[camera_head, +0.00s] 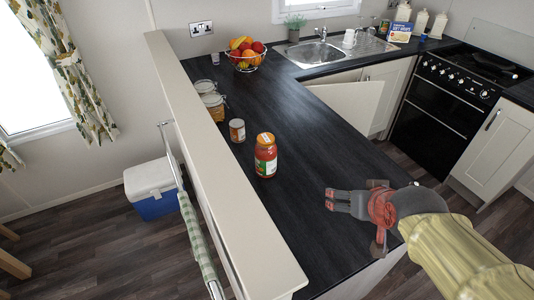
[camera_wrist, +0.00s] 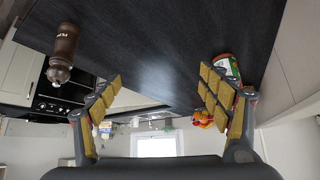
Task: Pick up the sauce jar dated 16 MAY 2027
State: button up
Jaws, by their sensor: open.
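A sauce jar (camera_head: 265,158) with red contents, an orange-and-white lid and a green-and-white label stands upright on the dark worktop. No date on it is legible. It also shows in the wrist view, as a jar (camera_wrist: 228,66) partly behind the finger on the right. My gripper (camera_head: 328,200) is over the worktop, to the right of the jar and apart from it. In the wrist view my gripper (camera_wrist: 160,95) has its two padded fingers wide apart, with nothing between them.
A fruit basket (camera_head: 246,57) is behind. A brown bottle-like object (camera_wrist: 63,52) shows in the wrist view. The worktop between jar and gripper is clear.

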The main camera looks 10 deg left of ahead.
jog(key=w+a+f+n+t+y, duration=0.1)
jog(key=w+a+f, duration=0.1)
jog(key=w+a, duration=0.4)
jog(key=n+t+y+p, duration=0.1)
jog(key=n+t+y, duration=0.1)
jog(key=t+y, duration=0.1)
send_near(267, 165)
jog(key=w+d, duration=0.4)
jog(key=shift+n+t+y, duration=0.3)
jog(key=shift+t+y, duration=0.2)
jog(key=shift+y, duration=0.1)
jog(key=a+f, duration=0.1)
jog(key=a, duration=0.1)
jog(key=a+f, duration=0.1)
jog(key=a, duration=0.1)
jog(key=w+a+f, duration=0.1)
jog(key=a, duration=0.1)
jog(key=shift+p, duration=0.35)
jog(key=shift+w+a+f, duration=0.2)
jog(key=shift+w+a, duration=0.05)
jog(key=shift+w, duration=0.25)
jog(key=x, duration=0.2)
jog(key=b+x, duration=0.1)
jog(key=x, duration=0.1)
jog(key=b+x, duration=0.1)
jog(key=x, duration=0.1)
jog(key=shift+w+d, duration=0.15)
jog(key=shift+w, duration=0.3)
